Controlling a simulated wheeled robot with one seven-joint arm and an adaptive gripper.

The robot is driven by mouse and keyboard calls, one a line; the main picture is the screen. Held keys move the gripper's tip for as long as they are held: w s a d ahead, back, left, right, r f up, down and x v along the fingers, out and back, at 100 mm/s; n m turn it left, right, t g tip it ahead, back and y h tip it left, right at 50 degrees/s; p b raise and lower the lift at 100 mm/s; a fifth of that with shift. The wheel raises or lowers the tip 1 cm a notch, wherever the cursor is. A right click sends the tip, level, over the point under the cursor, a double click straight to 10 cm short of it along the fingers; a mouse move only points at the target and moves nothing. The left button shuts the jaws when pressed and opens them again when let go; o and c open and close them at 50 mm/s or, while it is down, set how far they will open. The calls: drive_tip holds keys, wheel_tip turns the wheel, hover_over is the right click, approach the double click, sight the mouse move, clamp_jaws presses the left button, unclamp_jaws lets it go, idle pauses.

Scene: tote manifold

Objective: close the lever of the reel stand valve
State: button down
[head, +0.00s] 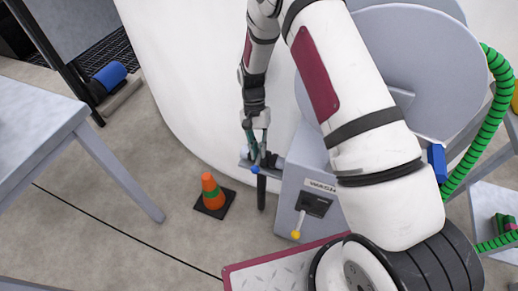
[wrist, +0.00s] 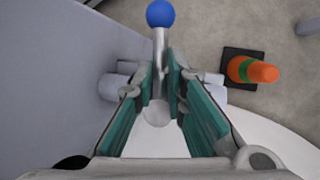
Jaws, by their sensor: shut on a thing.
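The reel stand valve's lever is a thin pale metal rod with a blue ball knob (wrist: 160,14). My gripper (wrist: 166,70) is shut on the rod just below the knob, its teal-padded fingers on either side. Light grey pipe parts of the valve (wrist: 115,87) show left and right behind the fingers. The rod looks crosswise to them in this view. In the head view my gripper (head: 255,146) points down at the side of the grey reel stand (head: 291,190), with the blue knob (head: 255,170) under the fingertips. The valve body is mostly hidden.
A second lever with a yellow knob (head: 296,235) sits on the stand's front, beside a dark box. An orange cone (head: 212,190) stands on the floor left of the gripper. A grey table (head: 45,125) is at the left. A green hose (head: 470,160) runs at the right.

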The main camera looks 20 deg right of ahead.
drive_tip(key=shift+w, duration=0.1)
drive_tip(key=c, duration=1.6)
unclamp_jaws()
drive_tip(key=shift+c, duration=0.2)
wheel_tip(320, 180, up, 10)
drive_tip(key=shift+c, duration=0.2)
